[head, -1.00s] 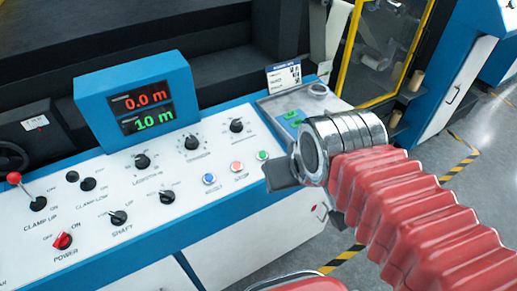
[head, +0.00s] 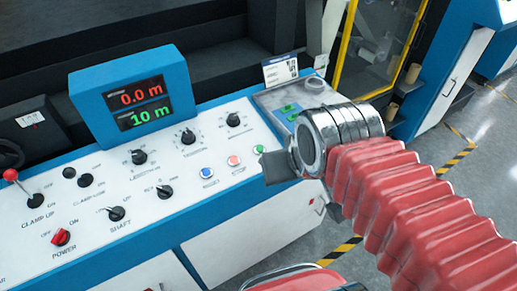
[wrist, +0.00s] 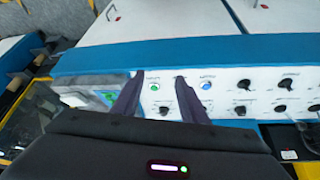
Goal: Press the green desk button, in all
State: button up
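The green desk button (head: 259,149) is at the right end of a row of three on the white panel, beside the red button (head: 233,160) and the blue button (head: 207,173). My gripper (head: 270,166) hangs just in front of and right of the green button in the head view. In the wrist view the fingers (wrist: 160,78) stand apart with nothing held, and the green button (wrist: 155,87) shows in the gap between them. The blue button (wrist: 206,86) is right of the right finger; the red one seems hidden by that finger. I cannot tell the height above the panel.
A blue display (head: 133,95) reads 0.0 m and 10 m. Several black knobs, a red power switch (head: 61,237) and a red-topped lever (head: 22,186) are left of the buttons. A grey tray (head: 268,97) with green pieces lies beyond my gripper.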

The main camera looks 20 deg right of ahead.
grip_shut()
dwell(1.4)
